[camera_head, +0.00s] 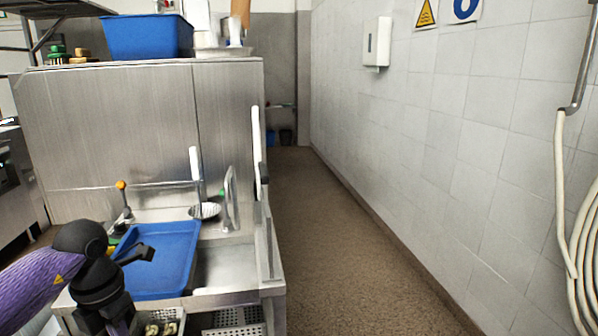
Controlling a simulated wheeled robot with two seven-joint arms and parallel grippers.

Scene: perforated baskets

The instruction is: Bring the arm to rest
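My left arm (40,283) comes in from the lower left, with a purple link and black joints. Its black joints (97,283) stand in front of the left edge of the blue tray and run down out of the picture. A small black part (138,254) sticks out over the tray. I see no fingertips of my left gripper. My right arm and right gripper are not in view.
The blue tray (165,262) lies on a steel sink counter (225,297). Perforated baskets (232,320) stand below. A blue bin (147,37) sits on the tall steel unit (120,120). The floor aisle (325,240) at right is clear, beside a tiled wall with a hose (565,215).

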